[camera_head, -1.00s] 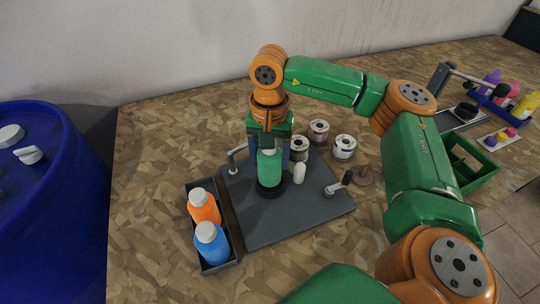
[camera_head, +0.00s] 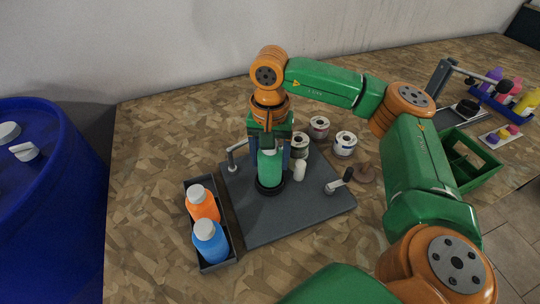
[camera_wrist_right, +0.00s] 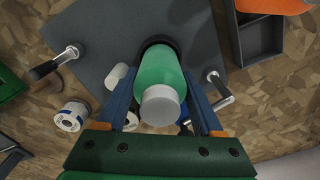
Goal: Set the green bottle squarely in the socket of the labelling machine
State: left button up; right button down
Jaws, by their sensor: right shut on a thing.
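The green bottle (camera_head: 270,168) with a white cap stands over the black round socket (camera_head: 268,188) on the grey plate of the labelling machine (camera_head: 312,210). In the right wrist view the green bottle (camera_wrist_right: 160,78) lies between the fingers of my right gripper (camera_wrist_right: 163,100), which is shut on it. The bottle looks close to upright. Its base is at the black socket, but I cannot tell whether it is fully seated. A small white cylinder (camera_head: 299,171) stands right beside the socket. My left gripper is not in view.
A dark tray (camera_head: 222,262) with an orange bottle (camera_head: 203,205) and a blue bottle (camera_head: 210,243) stands left of the plate. Several tins (camera_head: 345,144) stand behind it. A lever (camera_head: 339,183) is at the plate's right. A blue drum (camera_head: 45,210) stands far left.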

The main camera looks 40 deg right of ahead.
dwell(0.4)
jog(key=shift+f+b, duration=0.45)
jog(key=shift+f, duration=0.1)
grip_release()
notch_tip(320, 180, up, 8)
jog(key=p, duration=0.6)
jog(key=shift+f, duration=0.15)
